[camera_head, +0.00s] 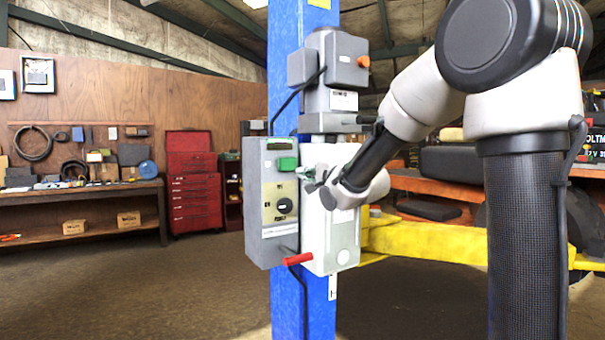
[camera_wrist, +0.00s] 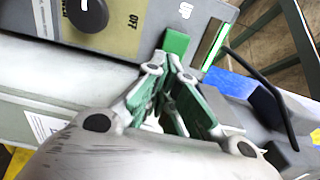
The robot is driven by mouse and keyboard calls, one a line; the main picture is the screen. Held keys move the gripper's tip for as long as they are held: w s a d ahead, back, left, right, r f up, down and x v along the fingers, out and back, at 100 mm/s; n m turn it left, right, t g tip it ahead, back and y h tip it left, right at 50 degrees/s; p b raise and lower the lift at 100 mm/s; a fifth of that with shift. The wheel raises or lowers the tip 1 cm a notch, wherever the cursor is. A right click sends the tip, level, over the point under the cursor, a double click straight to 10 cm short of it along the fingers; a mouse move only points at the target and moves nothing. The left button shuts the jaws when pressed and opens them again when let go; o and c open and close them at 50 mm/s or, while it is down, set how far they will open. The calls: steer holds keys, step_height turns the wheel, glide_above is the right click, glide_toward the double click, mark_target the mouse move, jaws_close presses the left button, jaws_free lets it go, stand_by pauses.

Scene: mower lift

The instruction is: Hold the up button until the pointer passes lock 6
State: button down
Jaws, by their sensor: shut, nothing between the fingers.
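The grey control box (camera_head: 268,225) is mounted on the blue lift post (camera_head: 318,320). Its green button (camera_head: 287,163) is near the top of the front face. In the wrist view the green button (camera_wrist: 176,41) stands out beside the UP label (camera_wrist: 184,10). My gripper (camera_head: 306,172) is shut and empty in front of the button. In the wrist view my gripper's fingertips (camera_wrist: 168,65) are right at the button's near end; I cannot tell whether they press it. I cannot make out the pointer or the lock 6 mark in either view.
A black rotary knob (camera_head: 284,206) and a red-handled lever (camera_head: 298,259) are below the button. A lit green strip (camera_head: 280,146) is above it. A yellow lift arm (camera_head: 420,240) extends right under the vehicle. Open floor (camera_head: 130,285) lies to the left.

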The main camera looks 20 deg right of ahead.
steer(key=v, duration=0.5)
steer(key=shift+s+d, duration=0.1)
steer(key=shift+s, duration=0.2)
stand_by(0.4)
